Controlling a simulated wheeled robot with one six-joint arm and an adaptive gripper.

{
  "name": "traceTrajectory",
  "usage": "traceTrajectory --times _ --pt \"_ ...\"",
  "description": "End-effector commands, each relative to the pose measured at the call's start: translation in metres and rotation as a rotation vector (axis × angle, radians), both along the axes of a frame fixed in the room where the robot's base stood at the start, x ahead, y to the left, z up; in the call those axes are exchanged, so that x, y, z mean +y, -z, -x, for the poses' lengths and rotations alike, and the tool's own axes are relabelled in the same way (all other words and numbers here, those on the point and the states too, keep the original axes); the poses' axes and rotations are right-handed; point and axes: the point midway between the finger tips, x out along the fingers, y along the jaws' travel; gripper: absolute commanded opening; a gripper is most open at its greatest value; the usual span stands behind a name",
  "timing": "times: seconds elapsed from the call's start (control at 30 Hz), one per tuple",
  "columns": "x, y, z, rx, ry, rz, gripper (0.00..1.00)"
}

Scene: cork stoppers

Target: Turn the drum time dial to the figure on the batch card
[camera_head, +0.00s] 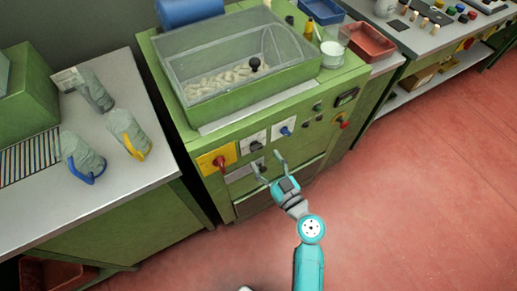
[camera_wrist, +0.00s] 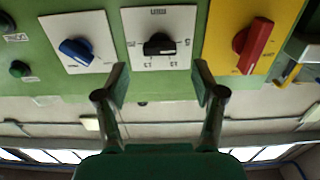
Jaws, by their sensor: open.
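The likely drum time dial is a black knob on a white scale plate (camera_head: 254,141) on the front of the green machine. In the wrist view the black knob (camera_wrist: 160,45) is near top centre, upside down, with a "min" mark and figures too small to read surely. The knob lies about sideways; which figure it points at I cannot tell. My gripper (camera_head: 267,161) is open and empty in front of the panel, just below the dial. In the wrist view my fingers (camera_wrist: 160,78) stand apart either side of the knob, not visibly touching it. I cannot identify the batch card surely.
A red switch on a yellow plate (camera_head: 218,160) and a blue knob (camera_head: 286,131) flank the dial closely. A side table (camera_head: 40,204) with several bags stands left. The red floor (camera_head: 420,190) in front is clear.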

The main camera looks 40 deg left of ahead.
Motion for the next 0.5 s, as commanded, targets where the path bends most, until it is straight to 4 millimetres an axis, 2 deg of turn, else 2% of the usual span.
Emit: traceTrajectory --times 0.03,0.2,0.5 --pt "0.01 0.0 -0.003 0.0 -0.003 -0.001 0.69" --pt "0.032 0.0 -0.013 0.0 -0.001 0.001 0.69" --pt "0.046 0.0 -0.019 0.0 0.0 0.001 0.69"
